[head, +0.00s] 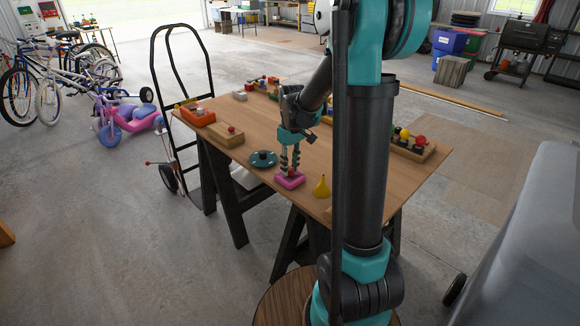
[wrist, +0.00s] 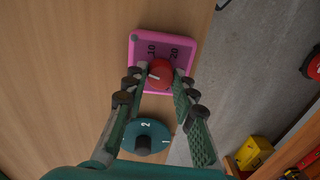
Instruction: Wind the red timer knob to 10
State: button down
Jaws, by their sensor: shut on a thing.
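The pink timer (head: 287,184) lies near the front edge of the wooden table, and it also shows in the wrist view (wrist: 136,53). Its red knob (wrist: 160,72) carries a white pointer mark on its left part as seen in the wrist view. The numbers 10 and 20 show on the pink face beyond the knob, 10 on the left and 20 on the right. My gripper (head: 290,169) points down at the timer. Its two fingers are shut on the red knob, one at each side, and cover part of the knob in the head view.
A teal dial (head: 262,158) marked 1 and 2 sits close beside the timer. A yellow funnel (head: 321,188) stands on the other side. A wooden block with a red button (head: 226,135), an orange box (head: 197,116) and a tray of coloured knobs (head: 412,150) are farther off.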

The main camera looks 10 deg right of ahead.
aim_at(292, 168)
jog(key=m, duration=0.4)
jog(key=shift+m, duration=0.3)
jog(key=m, duration=0.4)
dwell(0.3)
jog(key=c, duration=1.2)
grip_release()
jog(key=r, duration=1.2)
jog(key=shift+s+d, duration=0.1)
jog(key=shift+d, duration=0.15)
